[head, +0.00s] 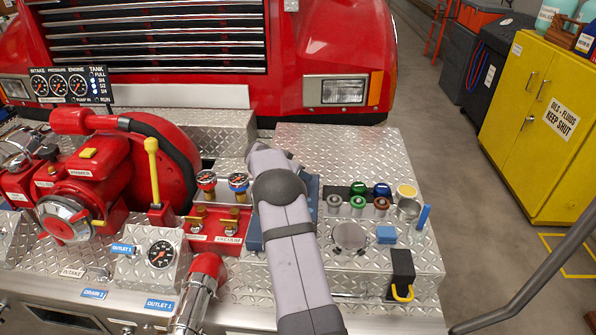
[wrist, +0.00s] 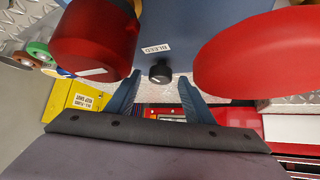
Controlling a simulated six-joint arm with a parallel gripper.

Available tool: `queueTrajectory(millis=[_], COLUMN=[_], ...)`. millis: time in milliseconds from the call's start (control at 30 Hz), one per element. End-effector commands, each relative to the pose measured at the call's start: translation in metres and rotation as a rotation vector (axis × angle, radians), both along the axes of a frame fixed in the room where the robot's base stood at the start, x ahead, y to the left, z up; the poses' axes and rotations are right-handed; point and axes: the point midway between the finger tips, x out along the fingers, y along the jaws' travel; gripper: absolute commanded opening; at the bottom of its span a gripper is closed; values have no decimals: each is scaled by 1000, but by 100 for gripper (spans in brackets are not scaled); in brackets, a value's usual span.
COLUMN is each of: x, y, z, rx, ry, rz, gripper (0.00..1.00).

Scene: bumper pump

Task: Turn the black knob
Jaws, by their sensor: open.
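The black knob (wrist: 160,72) shows in the wrist view as a small round knob on a blue panel (wrist: 185,25), beside a white label reading BLEED. My gripper (wrist: 158,78) is open, its two blue fingers apart with the knob framed between their tips. I cannot tell how near the fingertips are to the knob; nothing shows held. In the head view my arm covers the knob and the fingers; only edges of the blue panel (head: 312,190) show beside the arm.
In the wrist view a red cylinder (wrist: 95,42) stands left of the knob and a large red disc (wrist: 255,52) right of it. In the head view two gauges (head: 238,182) sit left of my arm, and coloured knobs (head: 358,189) sit right. A yellow cabinet (head: 535,125) stands far right.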

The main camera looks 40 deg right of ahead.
Motion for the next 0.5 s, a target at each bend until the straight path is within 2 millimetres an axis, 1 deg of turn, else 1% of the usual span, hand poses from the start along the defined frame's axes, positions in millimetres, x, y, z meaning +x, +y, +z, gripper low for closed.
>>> queueTrajectory(millis=[400, 467, 500], x=[1, 1, 1], y=[-3, -3, -3], z=[-4, -4, -4], rx=[0, 0, 0], ry=[-1, -1, -1], rz=[1, 1, 1], gripper=[48, 33, 24])
